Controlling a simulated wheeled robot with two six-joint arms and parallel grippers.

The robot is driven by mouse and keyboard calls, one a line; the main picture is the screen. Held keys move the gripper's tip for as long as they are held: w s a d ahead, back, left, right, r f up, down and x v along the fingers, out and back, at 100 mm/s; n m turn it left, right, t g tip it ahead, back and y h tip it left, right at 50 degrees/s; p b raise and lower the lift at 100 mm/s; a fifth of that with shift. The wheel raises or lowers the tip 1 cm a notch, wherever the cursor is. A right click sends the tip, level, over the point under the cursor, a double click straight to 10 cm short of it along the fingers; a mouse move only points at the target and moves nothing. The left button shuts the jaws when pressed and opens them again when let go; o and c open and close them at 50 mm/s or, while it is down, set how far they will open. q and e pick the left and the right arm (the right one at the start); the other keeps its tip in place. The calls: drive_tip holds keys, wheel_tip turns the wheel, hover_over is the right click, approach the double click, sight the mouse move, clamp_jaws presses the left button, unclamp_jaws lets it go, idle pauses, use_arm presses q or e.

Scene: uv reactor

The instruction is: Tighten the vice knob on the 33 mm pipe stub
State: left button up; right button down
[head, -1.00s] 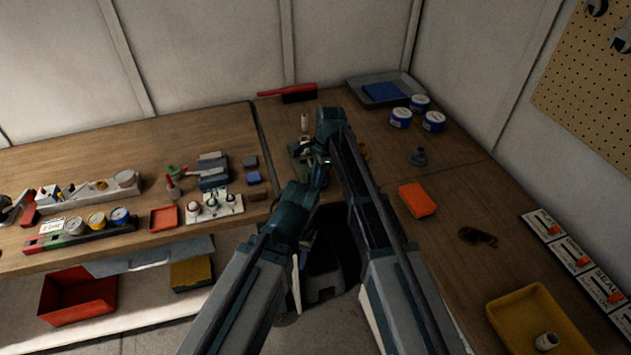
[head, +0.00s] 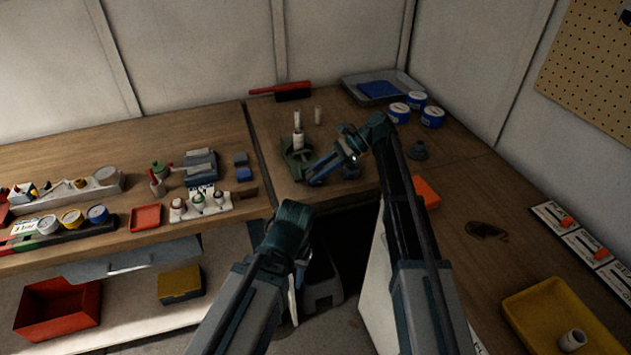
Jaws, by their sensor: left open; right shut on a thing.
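The green vice (head: 296,158) stands near the front left of the right bench. A pale pipe stub (head: 298,143) stands upright in it. My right gripper (head: 316,179) reaches in from the right, low at the vice's front right side, and is shut on the vice knob, which the fingers hide. My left gripper (head: 297,272) is open and empty, lower in the picture, in front of the bench edge and apart from the vice.
Another pale pipe (head: 318,116) stands behind the vice. A red-handled brush (head: 292,92), a grey tray (head: 360,88) and blue-and-white tins (head: 432,117) are at the back. An orange block (head: 427,193) lies beside my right arm. A yellow tray (head: 548,312) is at the lower right.

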drive_tip(key=shift+d+f+y+b, duration=0.1)
drive_tip(key=shift+f+y+b, duration=0.05)
drive_tip(key=shift+y+b, duration=0.5)
drive_tip(key=c, duration=0.9)
unclamp_jaws()
